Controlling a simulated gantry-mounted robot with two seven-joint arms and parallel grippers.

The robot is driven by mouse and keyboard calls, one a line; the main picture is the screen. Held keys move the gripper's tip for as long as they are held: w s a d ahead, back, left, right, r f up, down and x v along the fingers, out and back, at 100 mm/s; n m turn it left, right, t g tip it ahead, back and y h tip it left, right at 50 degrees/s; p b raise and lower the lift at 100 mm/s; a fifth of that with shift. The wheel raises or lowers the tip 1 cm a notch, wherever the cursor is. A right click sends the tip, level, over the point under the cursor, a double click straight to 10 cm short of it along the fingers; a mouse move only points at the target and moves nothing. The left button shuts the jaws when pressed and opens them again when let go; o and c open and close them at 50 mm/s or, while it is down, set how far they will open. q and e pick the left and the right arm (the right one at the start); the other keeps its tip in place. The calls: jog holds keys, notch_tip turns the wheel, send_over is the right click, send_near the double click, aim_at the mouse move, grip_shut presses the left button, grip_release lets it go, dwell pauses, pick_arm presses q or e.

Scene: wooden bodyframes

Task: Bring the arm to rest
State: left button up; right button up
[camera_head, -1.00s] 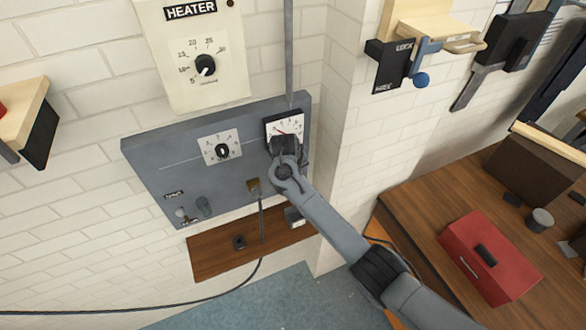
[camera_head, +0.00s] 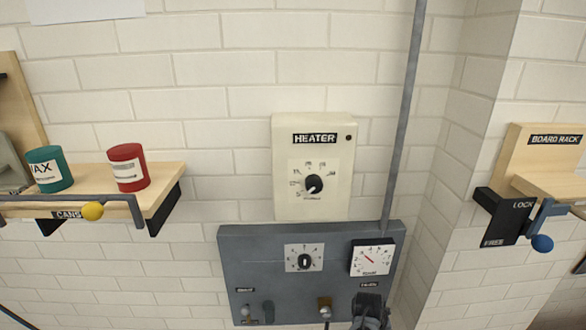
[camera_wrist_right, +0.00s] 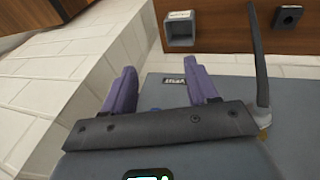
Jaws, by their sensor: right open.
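My right arm's dark end (camera_head: 369,312) shows at the bottom edge of the head view. It is just below the gauge on the grey wall panel (camera_head: 235,270), and its fingers cannot be made out there. In the right wrist view my right gripper (camera_wrist_right: 162,88) has two purple fingers spread apart with nothing between them. A grey surface with a small label shows beyond the fingers. I cannot tell whether the gripper touches it. My left gripper is not in view.
A cream heater box (camera_head: 288,190) is above the panel, with a grey conduit (camera_head: 404,120) beside it. A shelf (camera_head: 165,194) at left holds a teal can (camera_head: 50,169) and a red can (camera_head: 128,167). A board rack (camera_head: 543,160) is at right. A black cable (camera_wrist_right: 258,60) stands near my right gripper.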

jog(key=s+f+g, duration=0.3)
jog(key=s+f, duration=1.1)
jog(key=s, duration=0.1)
jog(key=s+a+f+n+y+p, duration=0.15)
jog(key=s+f, duration=0.25)
jog(key=s, duration=1)
jog(key=s+r+t+y+p, duration=0.1)
jog(key=s+r+t+y, duration=0.1)
jog(key=s+r, duration=0.95)
jog(key=w+a+r+t, duration=0.1)
jog(key=w+r+t, duration=0.1)
jog(key=r, duration=0.8)
jog(key=shift+w+a+r, duration=0.15)
jog(key=shift+w+r, duration=0.2)
jog(key=shift+w, duration=0.25)
